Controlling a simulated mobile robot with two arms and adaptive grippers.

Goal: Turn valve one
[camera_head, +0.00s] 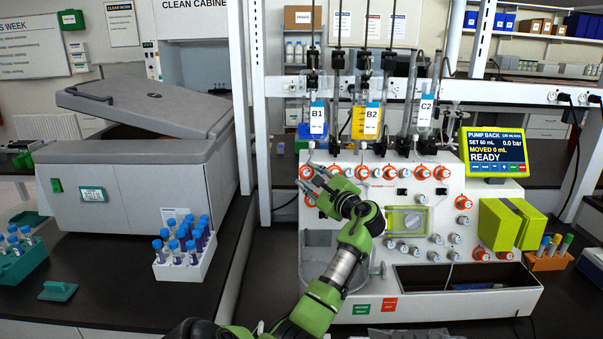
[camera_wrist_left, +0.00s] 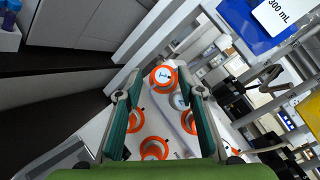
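Valve one appears to be the orange-ringed white knob (camera_head: 306,172) at the upper left of the white cell processor's front panel (camera_head: 385,255). In the left wrist view this knob (camera_wrist_left: 163,77) shows a dark mark on its white face, between and just beyond my fingertips. My left gripper (camera_head: 316,179) is open and empty, just in front of the panel's upper left corner. Its two green-padded fingers (camera_wrist_left: 164,92) are spread on either side of the knob; contact cannot be told. My right gripper is not in view.
More orange valves (camera_head: 421,173) line the panel. Bags B1 (camera_head: 317,118), B2 (camera_head: 371,118) and C2 (camera_head: 424,115) hang above. A pump screen (camera_head: 493,152) reads READY. A grey centrifuge (camera_head: 150,150) and a tube rack (camera_head: 187,262) stand to the left.

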